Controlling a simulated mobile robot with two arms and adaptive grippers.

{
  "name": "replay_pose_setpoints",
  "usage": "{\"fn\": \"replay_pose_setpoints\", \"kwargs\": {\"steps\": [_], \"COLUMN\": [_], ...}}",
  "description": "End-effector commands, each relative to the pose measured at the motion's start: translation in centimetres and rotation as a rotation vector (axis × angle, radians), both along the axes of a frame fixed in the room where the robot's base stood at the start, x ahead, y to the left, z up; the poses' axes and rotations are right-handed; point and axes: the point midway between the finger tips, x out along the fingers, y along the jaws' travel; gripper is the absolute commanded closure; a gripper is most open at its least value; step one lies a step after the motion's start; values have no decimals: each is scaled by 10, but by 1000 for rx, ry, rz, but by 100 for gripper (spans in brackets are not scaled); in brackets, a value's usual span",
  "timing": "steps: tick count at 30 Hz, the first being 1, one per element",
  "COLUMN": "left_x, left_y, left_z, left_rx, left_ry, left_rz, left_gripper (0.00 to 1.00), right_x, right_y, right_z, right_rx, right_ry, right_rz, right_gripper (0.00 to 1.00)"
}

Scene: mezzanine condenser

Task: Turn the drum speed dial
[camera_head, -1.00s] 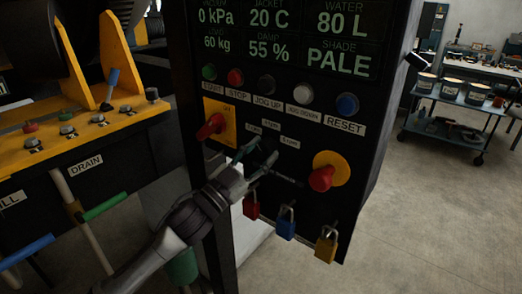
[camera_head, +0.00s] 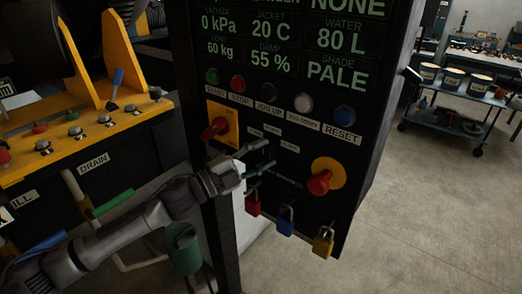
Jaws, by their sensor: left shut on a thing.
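The black control panel (camera_head: 313,208) stands in the middle of the camera_head view, with small white speed labels (camera_head: 272,130) below its button row. My left gripper (camera_head: 266,163) is at the panel face just under these labels, its thin dark fingers apart around a dark knob, which appears to be the drum speed dial. The gripper is shut on this dial. The dial is nearly black against the panel and partly hidden by the fingers, so its pointer cannot be read. My right gripper is not in view.
A red switch on a yellow plate (camera_head: 228,119) is just up-left of the gripper; a red knob on a yellow disc (camera_head: 319,182) is to its right. Red, blue and yellow padlocks (camera_head: 285,221) hang below. A yellow-topped machine (camera_head: 90,131) stands left. Open floor lies right.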

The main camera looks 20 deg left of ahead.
Motion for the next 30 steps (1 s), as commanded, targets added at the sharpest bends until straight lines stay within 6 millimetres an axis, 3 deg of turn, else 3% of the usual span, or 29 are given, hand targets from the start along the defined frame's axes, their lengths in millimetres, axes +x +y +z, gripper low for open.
{"fn": "replay_pose_setpoints", "kwargs": {"steps": [18,19,22,30], "left_x": [0,0,0,0], "left_y": [0,0,0,0], "left_z": [0,0,0,0], "left_rx": [36,36,36,35], "left_ry": [-14,-14,-14,-13], "left_rz": [0,0,0,0], "left_gripper": [92,53,36,33], "right_x": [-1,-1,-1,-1], "right_y": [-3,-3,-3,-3], "right_z": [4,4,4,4], "right_rx": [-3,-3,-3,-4], "right_ry": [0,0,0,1], "right_rz": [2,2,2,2], "right_gripper": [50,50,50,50]}}
